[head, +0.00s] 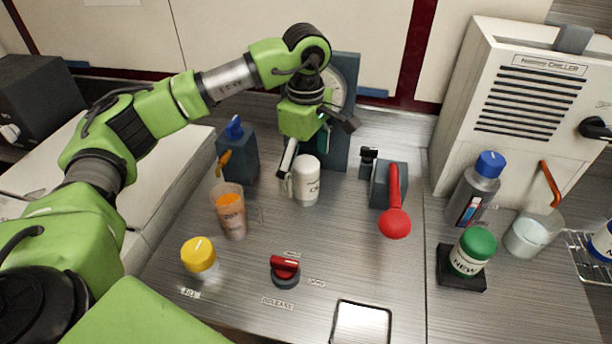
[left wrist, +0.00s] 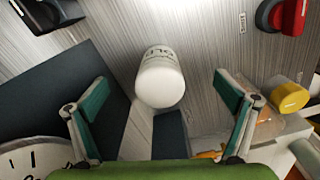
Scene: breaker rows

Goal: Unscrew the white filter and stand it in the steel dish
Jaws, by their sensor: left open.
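The white filter (head: 306,182) is a white cylinder with dark lettering, in front of a dark upright panel (head: 340,150) with a round gauge. My left gripper (head: 316,148) is just above and behind it, fingers spread, holding nothing. In the left wrist view the filter (left wrist: 160,82) shows its plain white end between and beyond the two green-padded fingers (left wrist: 164,92), apart from both. I cannot tell how its far end is attached. The steel dish (head: 361,324) is a shallow square at the front edge of the bench, empty as far as it shows. My right gripper is out of view.
Near the filter stand a clear orange-filled cup (head: 230,212), a blue-topped dark block (head: 238,155) and a red lever (head: 394,205). A red knob (head: 285,271) and yellow cap (head: 199,256) are in front. A green-lidded NEW filter (head: 471,252) stands right, before the chiller (head: 525,100).

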